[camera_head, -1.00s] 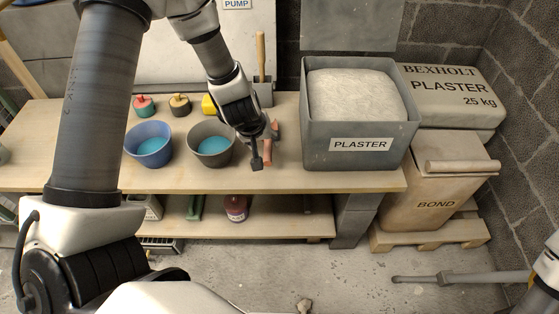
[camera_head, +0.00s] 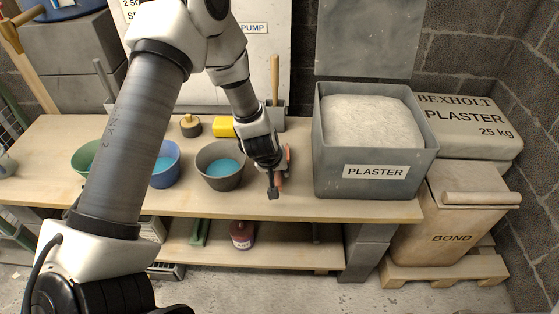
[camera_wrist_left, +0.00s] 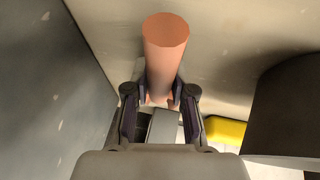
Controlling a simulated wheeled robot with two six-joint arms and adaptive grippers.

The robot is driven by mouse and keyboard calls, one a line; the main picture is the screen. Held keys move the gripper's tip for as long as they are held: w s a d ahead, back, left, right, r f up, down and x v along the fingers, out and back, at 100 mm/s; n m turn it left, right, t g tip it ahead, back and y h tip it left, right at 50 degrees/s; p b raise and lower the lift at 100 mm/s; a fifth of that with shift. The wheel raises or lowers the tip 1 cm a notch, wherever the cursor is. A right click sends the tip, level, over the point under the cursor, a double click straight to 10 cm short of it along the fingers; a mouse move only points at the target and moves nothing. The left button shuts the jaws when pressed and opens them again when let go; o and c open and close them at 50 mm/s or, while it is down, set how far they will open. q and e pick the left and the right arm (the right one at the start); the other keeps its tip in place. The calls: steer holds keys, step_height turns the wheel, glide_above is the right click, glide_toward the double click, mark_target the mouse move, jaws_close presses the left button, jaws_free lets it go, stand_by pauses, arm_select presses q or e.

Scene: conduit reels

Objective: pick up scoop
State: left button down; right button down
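The scoop shows as a salmon-coloured round handle (camera_wrist_left: 165,45) in the left wrist view, with a grey part below it between the finger bases. In the head view only small reddish bits of the scoop (camera_head: 280,184) show by my gripper. My left gripper (camera_head: 272,184) is low over the bench, left of the plaster bin. In the left wrist view the fingers of my left gripper (camera_wrist_left: 163,92) lie against both sides of the handle, shut on it. Most of the scoop is hidden in the head view. My right gripper is out of view.
The grey plaster bin (camera_head: 327,165) stands close on the right. A grey bowl (camera_head: 220,180) and a blue bowl (camera_head: 166,178) stand to the left, a green bowl (camera_head: 84,158) farther left. A yellow object (camera_head: 224,127) and a wooden-handled tool (camera_head: 274,80) are behind. The bench front (camera_head: 330,210) is clear.

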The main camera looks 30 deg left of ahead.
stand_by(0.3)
arm_select(q)
step_height(320, 180, up, 4)
steer(key=shift+f+p, duration=0.1)
steer(key=shift+p, duration=1.1)
steer(key=s+d+p, duration=0.3)
steer(key=s+p, duration=0.1)
steer(key=s, duration=0.3)
steer(key=s+d+r+p, duration=0.1)
steer(key=s+d+p, duration=0.3)
steer(key=s, duration=0.3)
steer(key=shift+s, duration=0.2)
